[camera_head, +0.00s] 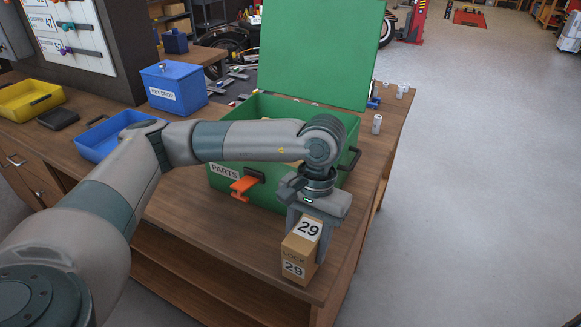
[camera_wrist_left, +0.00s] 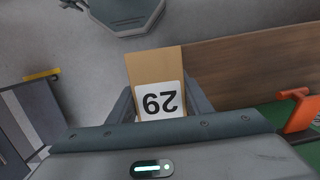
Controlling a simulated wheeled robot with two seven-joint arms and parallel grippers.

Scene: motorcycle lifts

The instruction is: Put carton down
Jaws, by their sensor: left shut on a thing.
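A small brown carton (camera_head: 299,254) with white labels reading 29 shows at the front right of the wooden workbench in the head view. My left gripper (camera_head: 304,226) points down and is shut on the carton, with a finger on each side of it. In the left wrist view the carton (camera_wrist_left: 156,82) sits between the fingers, its 29 label upside down. The workbench top (camera_head: 250,250) lies beneath or just behind the carton. I cannot tell whether the carton's bottom touches it. My right gripper is not in view.
A green PARTS box (camera_head: 222,182) with its lid (camera_head: 320,50) raised and an orange latch (camera_head: 243,186) stands just behind the carton. A blue tray (camera_head: 97,144), blue key drop box (camera_head: 174,88) and yellow tray (camera_head: 30,98) stand left. The bench's right edge is close to the carton.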

